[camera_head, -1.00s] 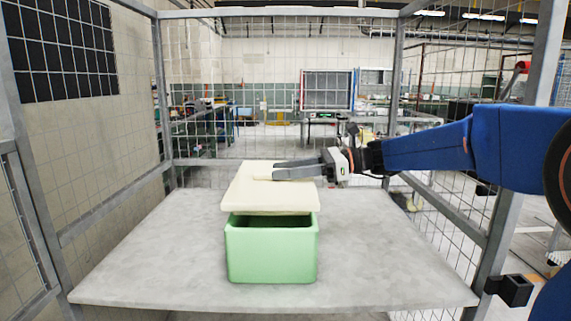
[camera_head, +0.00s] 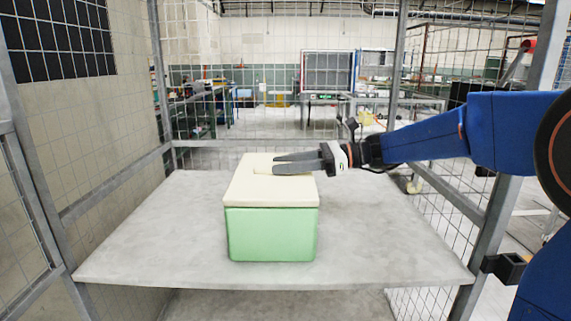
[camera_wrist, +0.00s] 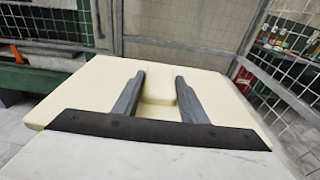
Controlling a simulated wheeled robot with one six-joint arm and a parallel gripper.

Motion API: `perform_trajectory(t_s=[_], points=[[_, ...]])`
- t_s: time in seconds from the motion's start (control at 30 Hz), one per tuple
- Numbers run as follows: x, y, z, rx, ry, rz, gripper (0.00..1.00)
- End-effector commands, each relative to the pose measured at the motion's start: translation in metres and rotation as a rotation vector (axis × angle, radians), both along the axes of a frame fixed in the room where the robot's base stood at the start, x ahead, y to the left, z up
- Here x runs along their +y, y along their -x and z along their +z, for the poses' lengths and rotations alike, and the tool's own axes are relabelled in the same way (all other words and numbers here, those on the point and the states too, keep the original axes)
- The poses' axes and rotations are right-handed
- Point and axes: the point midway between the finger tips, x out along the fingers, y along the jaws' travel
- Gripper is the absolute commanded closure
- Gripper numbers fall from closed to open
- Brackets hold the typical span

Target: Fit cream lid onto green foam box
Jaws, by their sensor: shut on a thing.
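The cream lid (camera_head: 242,184) lies level on top of the green foam box (camera_head: 272,235) in the head view. Its front edge meets the box's top edge along the front, with no gap that I can see there. The box stands upright on the grey table. My gripper (camera_head: 275,164) reaches in from the right and is shut on the raised grip block of the lid. The wrist view shows the lid (camera_wrist: 85,92) with the block between my two fingers (camera_wrist: 159,80). The lid hides the box's rim and inside; the far and right edges of the fit cannot be seen.
The grey table (camera_head: 150,225) is bare to the left and right of the box. Metal posts and wire mesh (camera_head: 80,130) enclose it at the sides and back. A dark bracket (camera_head: 508,268) sits on the right post.

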Motion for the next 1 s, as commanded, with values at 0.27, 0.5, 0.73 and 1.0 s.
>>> perform_trajectory(t_s=[0.27,0.5,0.73,1.0], points=[[0.000,0.000,0.000,0.000,0.000,0.000,0.40],[-0.003,0.000,0.001,0.000,0.000,-0.001,0.40],[-0.029,0.000,0.004,0.000,0.000,-0.003,0.40],[-0.074,0.001,0.011,-0.001,0.000,-0.004,0.40]])
